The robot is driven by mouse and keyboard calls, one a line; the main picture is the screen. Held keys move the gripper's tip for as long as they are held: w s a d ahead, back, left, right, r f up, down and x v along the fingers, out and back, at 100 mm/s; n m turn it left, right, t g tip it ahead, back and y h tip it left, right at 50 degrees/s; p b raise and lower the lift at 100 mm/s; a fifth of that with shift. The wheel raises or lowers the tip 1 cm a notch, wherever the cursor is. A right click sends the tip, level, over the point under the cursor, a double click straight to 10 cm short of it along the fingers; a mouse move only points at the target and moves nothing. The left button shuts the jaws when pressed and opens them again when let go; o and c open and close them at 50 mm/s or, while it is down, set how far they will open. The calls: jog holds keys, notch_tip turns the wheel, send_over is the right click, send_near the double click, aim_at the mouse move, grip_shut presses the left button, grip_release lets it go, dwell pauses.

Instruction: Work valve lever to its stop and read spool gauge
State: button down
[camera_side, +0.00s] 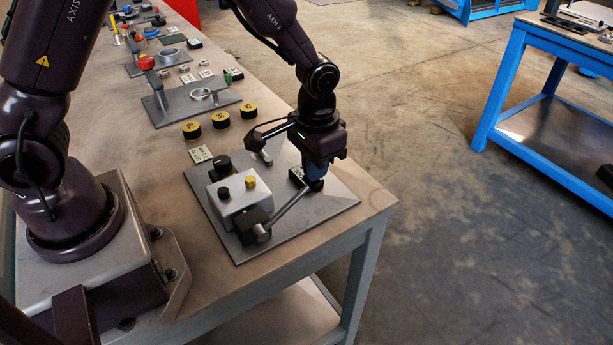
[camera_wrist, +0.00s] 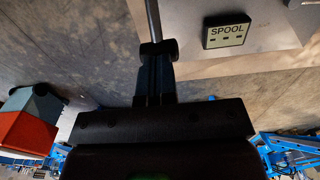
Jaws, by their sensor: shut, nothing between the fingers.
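The valve block (camera_side: 238,197) is a light grey box with a black and a yellow knob on top, fixed to a grey plate. Its valve lever (camera_side: 288,212) is a thin metal rod rising from a dark pivot at the front towards my gripper (camera_side: 316,182). In the wrist view the lever (camera_wrist: 152,18) runs up from my gripper's fingertips (camera_wrist: 158,48). The fingers are shut with nothing between them, at the lever's far end; whether they touch it is unclear.
Several yellow-topped black discs (camera_side: 220,119) stand behind the plate. A second grey plate (camera_side: 165,109) with a red-topped post and a ring lies further back. The bench's right edge is close to my gripper. A blue-framed table (camera_side: 500,90) stands apart at the right.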

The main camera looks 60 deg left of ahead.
jog(key=shift+w+f, duration=0.1)
jog(key=shift+f, duration=0.65)
jog(key=shift+w+f, duration=0.35)
jog(key=shift+f, duration=0.1)
dwell(0.4)
jog(key=shift+w+f, duration=0.3)
jog(key=shift+f, duration=0.35)
